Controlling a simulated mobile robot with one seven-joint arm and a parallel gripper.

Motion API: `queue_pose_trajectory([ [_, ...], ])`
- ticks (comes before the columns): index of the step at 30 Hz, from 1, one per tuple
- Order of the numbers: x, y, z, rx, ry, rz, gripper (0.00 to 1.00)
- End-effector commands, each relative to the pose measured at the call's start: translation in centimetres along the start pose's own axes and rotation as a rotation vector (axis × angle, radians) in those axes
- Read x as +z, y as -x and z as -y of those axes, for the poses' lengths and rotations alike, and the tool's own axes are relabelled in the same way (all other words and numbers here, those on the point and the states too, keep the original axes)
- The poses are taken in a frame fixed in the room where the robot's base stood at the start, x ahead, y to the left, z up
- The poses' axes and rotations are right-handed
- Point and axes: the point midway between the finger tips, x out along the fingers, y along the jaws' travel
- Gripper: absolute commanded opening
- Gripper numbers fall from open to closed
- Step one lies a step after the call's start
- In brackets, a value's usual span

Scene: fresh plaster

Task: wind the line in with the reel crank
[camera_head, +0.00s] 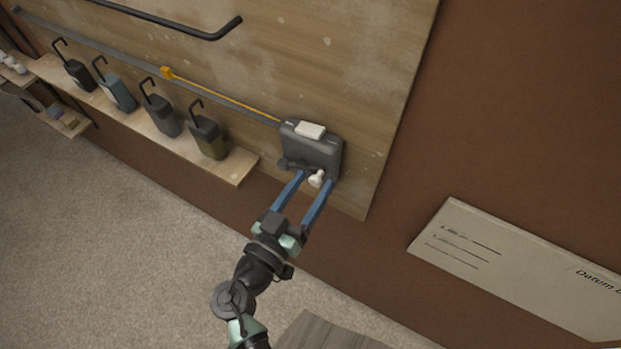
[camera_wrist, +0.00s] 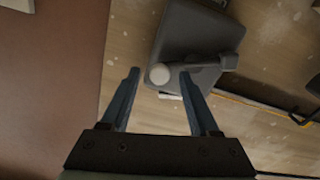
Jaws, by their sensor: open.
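The reel (camera_head: 318,152) is a dark grey box with a white block on top, fixed to the wooden board. Its crank has a pale rounded knob (camera_head: 317,175), low on the box's front. In the wrist view the knob (camera_wrist: 159,74) ends a dark crank arm (camera_wrist: 204,64) that reaches right to a pivot. A yellow-orange line (camera_head: 232,102) runs up-left from the reel to an orange tag (camera_head: 167,72). My gripper (camera_head: 317,180) is open, with blue fingers either side of the knob in both views. The wrist view (camera_wrist: 160,78) shows gaps; contact is not visible.
Several dark jugs with hooked handles, one being an olive-bottomed one (camera_head: 208,138), line a wooden shelf (camera_head: 236,172) left of the reel. A black bar (camera_head: 180,24) is mounted above. A pale sign (camera_head: 520,270) is at right on the brown wall.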

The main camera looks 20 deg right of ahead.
Motion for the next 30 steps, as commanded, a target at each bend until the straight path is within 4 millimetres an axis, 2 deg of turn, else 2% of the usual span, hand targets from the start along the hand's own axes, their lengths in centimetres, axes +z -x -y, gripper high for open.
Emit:
queue_pose_trajectory([
  [10, 0.06, -0.40, -0.03, 0.001, 0.001, 0.000, 0.60],
  [20, 0.05, -0.36, -0.02, 0.000, 0.001, 0.000, 0.01],
  [30, 0.01, -0.35, 0.01, 0.000, 0.013, 0.000, 0.00],
])
